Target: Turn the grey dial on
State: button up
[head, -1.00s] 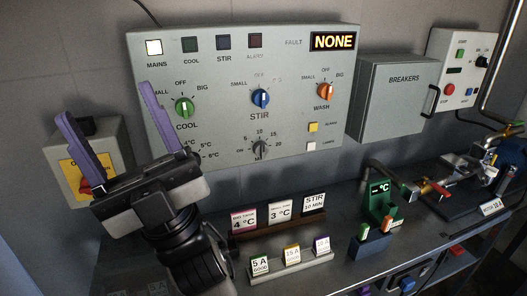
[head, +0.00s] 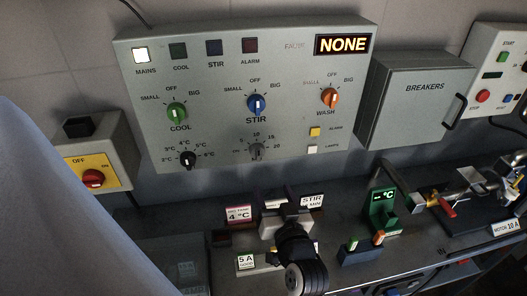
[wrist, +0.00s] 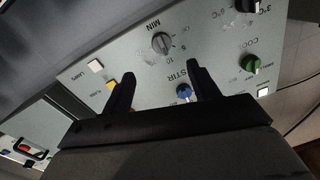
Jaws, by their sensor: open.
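The grey dial (head: 257,152) is low on the control panel (head: 215,130), below the blue STIR dial (head: 256,105), with a minutes scale around it. I cannot tell exactly where its pointer stands. The wrist view shows the grey dial (wrist: 161,43) beyond and between my fingertips, not touched. My gripper (head: 286,202) is open and empty, below the dial and a little to its right in the head view. In the wrist view its two dark fingers (wrist: 160,76) stand wide apart toward the panel.
The green COOL dial (head: 177,112), orange WASH dial (head: 329,97) and black temperature dial (head: 187,160) share the panel. Its display (head: 342,44) reads NONE. Cards and a green meter (head: 382,205) stand on the bench. The yellow switch box (head: 95,160) is at left.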

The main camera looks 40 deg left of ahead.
aim_at(259, 158)
jog(key=b+x, duration=0.2)
jog(key=b, duration=0.2)
jog(key=b+x, duration=0.2)
jog(key=b, duration=0.2)
jog(key=shift+a+f+b, duration=0.2)
jog(key=shift+a+b, duration=0.1)
jog(key=shift+a, duration=0.1)
jog(key=b, duration=0.4)
jog(key=shift+w+a, duration=0.1)
jog(key=shift+w, duration=0.1)
jog(key=x, duration=0.8)
jog(key=shift+w+a+r, duration=0.1)
jog(key=shift+r, duration=0.15)
jog(key=c, duration=1)
jog(key=shift+o, duration=0.2)
